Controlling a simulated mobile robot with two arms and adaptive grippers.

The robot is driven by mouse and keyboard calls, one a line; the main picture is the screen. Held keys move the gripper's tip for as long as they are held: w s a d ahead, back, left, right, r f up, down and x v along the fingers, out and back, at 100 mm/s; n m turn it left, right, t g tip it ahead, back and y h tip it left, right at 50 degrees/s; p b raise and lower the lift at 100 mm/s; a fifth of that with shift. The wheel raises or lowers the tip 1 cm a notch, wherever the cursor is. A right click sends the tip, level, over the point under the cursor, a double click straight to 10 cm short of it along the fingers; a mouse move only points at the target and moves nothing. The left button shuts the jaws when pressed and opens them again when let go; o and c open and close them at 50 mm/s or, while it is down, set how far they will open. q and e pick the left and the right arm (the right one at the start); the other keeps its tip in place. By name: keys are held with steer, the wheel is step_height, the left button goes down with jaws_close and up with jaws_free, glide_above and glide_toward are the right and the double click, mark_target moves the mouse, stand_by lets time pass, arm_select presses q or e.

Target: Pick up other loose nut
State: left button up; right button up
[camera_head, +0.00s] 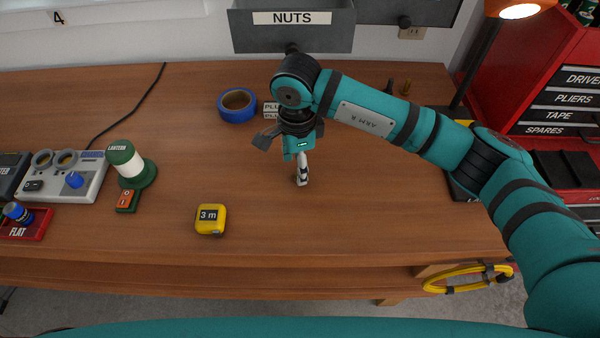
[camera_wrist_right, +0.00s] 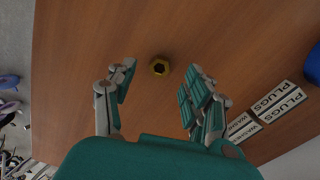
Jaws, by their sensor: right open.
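A brass-coloured hex nut (camera_wrist_right: 159,66) with a dark hole lies on the wooden workbench in the right wrist view. It is ahead of the gap between my right gripper's fingers and apart from both. My right gripper (camera_wrist_right: 158,84) is open and empty. In the head view my right gripper (camera_head: 284,163) points down over the middle of the bench, and the nut cannot be made out there. My left gripper is not in view.
The grey NUTS drawer (camera_head: 292,31) is at the back. Blue tape (camera_head: 237,105) and PLUGS labels (camera_wrist_right: 275,101) lie near the gripper. A yellow tape measure (camera_head: 210,219) and green lantern (camera_head: 131,164) stand left. The bench front (camera_head: 350,225) is clear.

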steer(key=f, duration=0.1)
steer(key=f+p, duration=0.1)
steer(key=f, duration=0.1)
steer(key=shift+w+d+f, duration=0.15)
steer(key=shift+d+f, duration=0.1)
steer(key=shift+d, duration=0.1)
steer(key=shift+f, duration=0.3)
jaws_close()
steer(key=shift+r, duration=0.1)
